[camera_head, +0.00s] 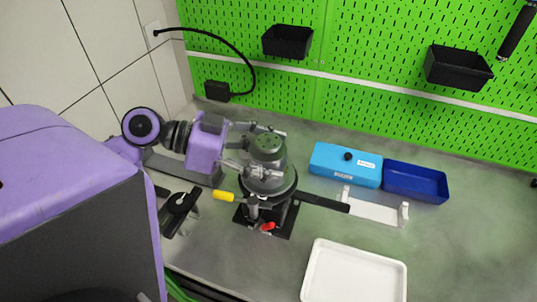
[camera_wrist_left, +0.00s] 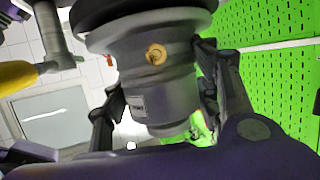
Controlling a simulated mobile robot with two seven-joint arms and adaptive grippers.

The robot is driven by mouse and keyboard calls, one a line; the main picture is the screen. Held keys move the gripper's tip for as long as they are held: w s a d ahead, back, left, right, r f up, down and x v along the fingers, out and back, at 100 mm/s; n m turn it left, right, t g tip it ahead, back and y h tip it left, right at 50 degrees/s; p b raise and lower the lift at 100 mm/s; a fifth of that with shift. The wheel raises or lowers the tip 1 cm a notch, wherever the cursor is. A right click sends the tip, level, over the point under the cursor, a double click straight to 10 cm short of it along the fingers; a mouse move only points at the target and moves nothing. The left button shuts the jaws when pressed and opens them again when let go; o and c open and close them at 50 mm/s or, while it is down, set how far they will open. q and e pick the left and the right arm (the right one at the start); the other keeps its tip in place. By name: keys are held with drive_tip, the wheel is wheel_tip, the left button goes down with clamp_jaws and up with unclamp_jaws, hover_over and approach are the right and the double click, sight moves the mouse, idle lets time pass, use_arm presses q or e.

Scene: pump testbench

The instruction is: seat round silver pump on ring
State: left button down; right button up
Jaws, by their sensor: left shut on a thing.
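The round silver-grey pump (camera_head: 268,147) stands upright over the dark round ring (camera_head: 270,183) of the test stand. My left gripper (camera_head: 262,152) reaches in from the left and is shut on the pump, one finger on each side. In the left wrist view the pump (camera_wrist_left: 155,85) sits between the fingers of my left gripper (camera_wrist_left: 165,105), with a dark round rim at the top of the picture. Whether the pump touches the ring or is fully down in it, I cannot tell. My right gripper is not in view.
A yellow-handled lever (camera_head: 223,196) and a red tip (camera_head: 267,226) stick out from the stand. A black tool-like object (camera_head: 178,212) lies left. A light-blue box (camera_head: 345,165), dark-blue tray (camera_head: 415,183), white bracket (camera_head: 372,208) and white tray (camera_head: 355,272) are right.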

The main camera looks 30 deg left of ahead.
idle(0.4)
use_arm(q)
drive_tip(key=shift+f, duration=0.1)
drive_tip(key=c, duration=0.6)
unclamp_jaws()
drive_tip(key=shift+o, duration=0.2)
drive_tip(key=shift+f, duration=0.1)
drive_tip(key=shift+s+f, duration=0.1)
drive_tip(key=shift+f, duration=0.05)
drive_tip(key=v, duration=1.2)
